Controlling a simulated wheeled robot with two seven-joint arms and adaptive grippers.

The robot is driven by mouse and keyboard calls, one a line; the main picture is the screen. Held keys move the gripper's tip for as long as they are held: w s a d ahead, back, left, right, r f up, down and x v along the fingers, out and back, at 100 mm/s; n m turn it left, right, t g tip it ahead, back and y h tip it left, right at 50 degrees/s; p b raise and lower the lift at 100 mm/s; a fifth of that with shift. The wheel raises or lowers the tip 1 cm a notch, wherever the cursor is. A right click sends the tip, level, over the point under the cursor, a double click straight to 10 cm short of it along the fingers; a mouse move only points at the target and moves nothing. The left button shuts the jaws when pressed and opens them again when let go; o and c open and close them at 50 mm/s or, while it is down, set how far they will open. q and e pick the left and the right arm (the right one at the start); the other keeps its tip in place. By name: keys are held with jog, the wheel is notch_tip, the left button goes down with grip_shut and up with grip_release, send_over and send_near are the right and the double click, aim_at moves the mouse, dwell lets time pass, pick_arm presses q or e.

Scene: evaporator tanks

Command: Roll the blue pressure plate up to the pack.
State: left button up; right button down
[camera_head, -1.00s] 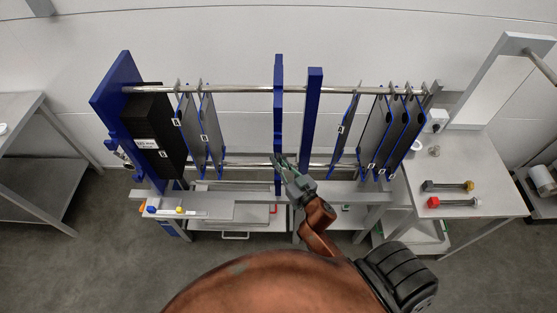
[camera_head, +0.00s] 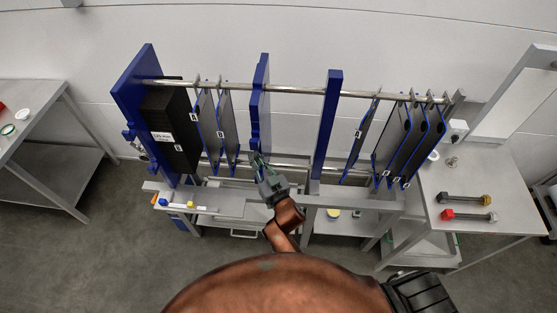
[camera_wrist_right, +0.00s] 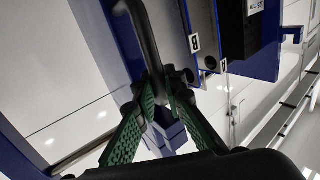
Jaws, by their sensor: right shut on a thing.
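The blue pressure plate (camera_head: 261,95) hangs upright on the rails, left of the middle in the head view. Its blue face also shows in the right wrist view (camera_wrist_right: 122,40). My right gripper (camera_head: 257,163) is at the plate's lower front. In the right wrist view its green-padded fingers (camera_wrist_right: 163,92) are shut on the plate's dark handle (camera_wrist_right: 146,42). The pack, a thick black block (camera_head: 172,130), stands against the blue end plate (camera_head: 134,85) at the left. Two thin plates (camera_head: 206,118) (camera_head: 228,120) hang between the pack and the pressure plate. My left gripper is not in view.
A blue upright (camera_head: 328,125) stands right of the pressure plate, with open rail between. Several grey plates (camera_head: 392,140) hang further right. A side table (camera_head: 475,180) holds two bolts with red and yellow heads. A tray with small blue and yellow items lies at front left.

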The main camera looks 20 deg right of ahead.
jog(key=c, duration=2.1)
grip_release()
jog(key=shift+a, duration=0.2)
jog(key=shift+o, duration=0.6)
jog(key=shift+d, duration=0.1)
jog(key=s+d, duration=0.2)
jog(key=s, duration=0.9)
jog(key=shift+s+d, duration=0.2)
jog(key=shift+s, duration=0.2)
